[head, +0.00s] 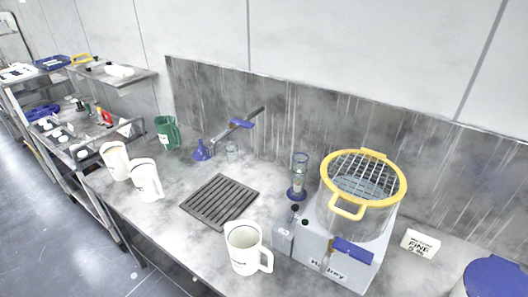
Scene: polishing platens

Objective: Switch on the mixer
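The mixer (325,255) stands on the right part of the bench in the head view. It has a light grey body with partly legible dark lettering on its front. A steel bowl (352,217) sits on it under a yellow-rimmed wire guard (365,178), which lies over the bowl. Small dark knobs (305,222) show on the left end of the body, and a blue handle (352,250) is at the front of the bowl. I cannot tell whether the mixer is on or off. Neither of my grippers is in view.
A white jug (243,248) stands left of the mixer, near the front edge. A slotted drain grate (220,201), a glass cylinder (299,172), a green jug (166,133) and two white jugs (146,180) are further left. A white label block (420,243) and blue-lidded tub (495,279) stand right.

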